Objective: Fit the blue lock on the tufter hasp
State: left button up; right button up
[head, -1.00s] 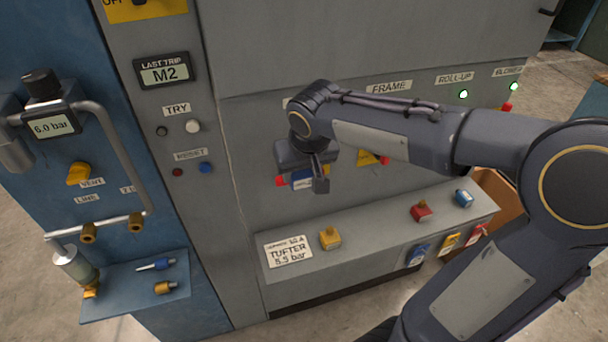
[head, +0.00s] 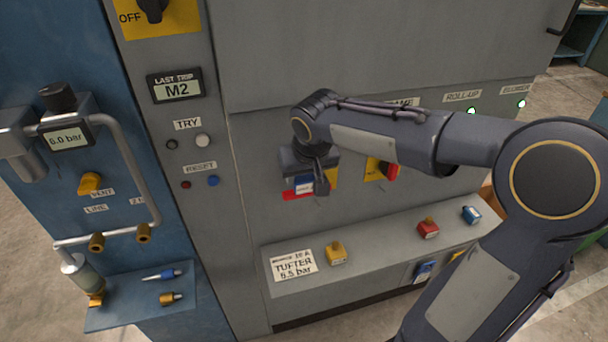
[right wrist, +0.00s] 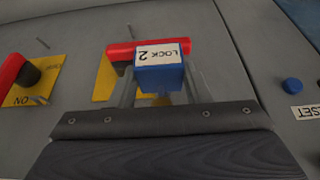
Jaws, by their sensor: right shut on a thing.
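My right gripper (head: 309,184) is shut on a blue lock (head: 304,184), whose white label reads LOCK 2 in the right wrist view (right wrist: 157,72). It holds the lock in front of a red-handled yellow switch plate (head: 331,178) on the grey machine front. In the right wrist view the red handle (right wrist: 120,50) lies right behind the lock and is partly covered by it. I see no separate hasp part clearly, and cannot tell whether the lock touches it. The sign on the ledge below reads TUFTER (head: 293,265). My left gripper is not in view.
A second red-handled switch (head: 388,170) is to the right, partly behind my arm. A blue pneumatic panel (head: 75,240) with pipes stands at the left.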

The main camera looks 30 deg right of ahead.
jog(key=shift+w+d+p, duration=0.25)
jog(key=shift+w, duration=0.65)
jog(key=shift+w+d+p, duration=0.2)
jog(key=shift+w+p, duration=0.05)
jog(key=shift+w, duration=0.65)
jog(key=o, duration=1.2)
jog(key=v, duration=0.8)
jog(key=s+a+f+y, duration=0.1)
jog(key=s+a+f, duration=0.1)
jog(key=s, duration=0.5)
jog(key=s+a+f+t+y, duration=0.1)
jog(key=s+a+f+y, duration=0.1)
jog(key=s, duration=0.6)
jog(key=s+a+f+n+y, duration=0.1)
jog(key=s+a+f, duration=0.2)
jog(key=s+f, duration=0.2)
jog(key=shift+s+a+y+p, duration=0.15)
jog(key=shift+s+y, duration=0.05)
jog(key=shift+s, duration=0.55)
jog(key=shift+s+a+y+p, duration=0.1)
jog(key=shift+s+y+p, duration=0.1)
jog(key=shift+s, duration=0.5)
